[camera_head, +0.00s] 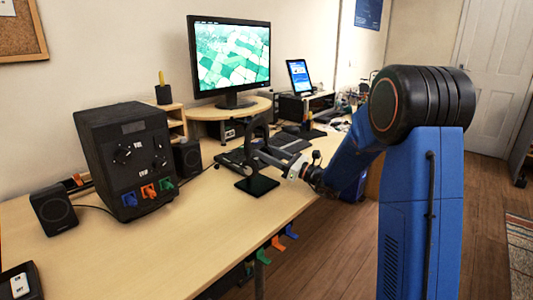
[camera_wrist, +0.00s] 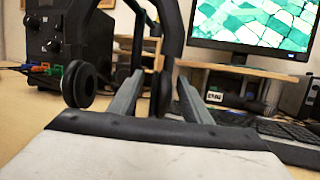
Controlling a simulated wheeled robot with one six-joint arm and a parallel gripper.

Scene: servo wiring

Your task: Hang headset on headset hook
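A black headset (camera_head: 258,132) is upright at a dark stand with a flat square base (camera_head: 257,186) near the desk's front edge. In the wrist view its round ear cup (camera_wrist: 80,84) is left of my fingers and its band (camera_wrist: 172,30) rises behind them. My gripper (camera_head: 272,158) reaches in from the right beside the headset. In the wrist view my gripper (camera_wrist: 160,88) has its fingers apart, with a dark headset part in line between them; contact cannot be told. Orange (camera_head: 277,243), green (camera_head: 262,256) and blue (camera_head: 291,231) hooks hang under the desk's front edge.
A large black control box (camera_head: 125,150) with coloured clips and small speakers (camera_head: 54,208) stand left. A monitor (camera_head: 231,58) is behind, with a keyboard (camera_head: 285,142) to the right of the headset. The desk's front-left surface (camera_head: 160,250) is mostly clear.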

